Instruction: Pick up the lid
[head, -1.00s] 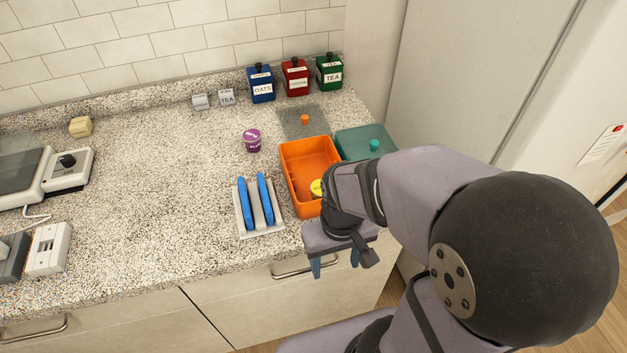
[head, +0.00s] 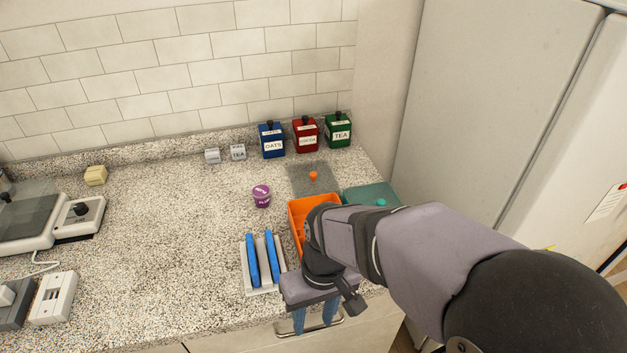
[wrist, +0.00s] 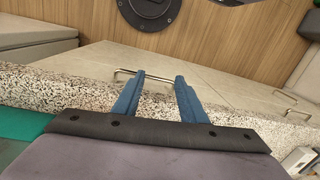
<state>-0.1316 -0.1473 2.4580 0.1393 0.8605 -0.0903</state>
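A flat grey see-through lid (head: 300,184) with an orange knob lies on the counter behind the orange bin. A teal lid (head: 362,194) with a teal knob is right of the bin, partly hidden by my arm. My gripper (head: 314,320) points down in front of the counter's front edge, well apart from both lids. Its two blue fingers are spread with nothing between them. The wrist view also shows my gripper (wrist: 158,80) open and empty, over the drawer fronts and a drawer handle; neither knob shows there.
The orange bin (head: 297,212) is partly covered by my arm. A rack (head: 250,283) with two blue upright pieces stands left of it. A purple cup (head: 261,196) stands behind the rack. Labelled canisters (head: 273,145) line the back wall. The counter's left middle is clear.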

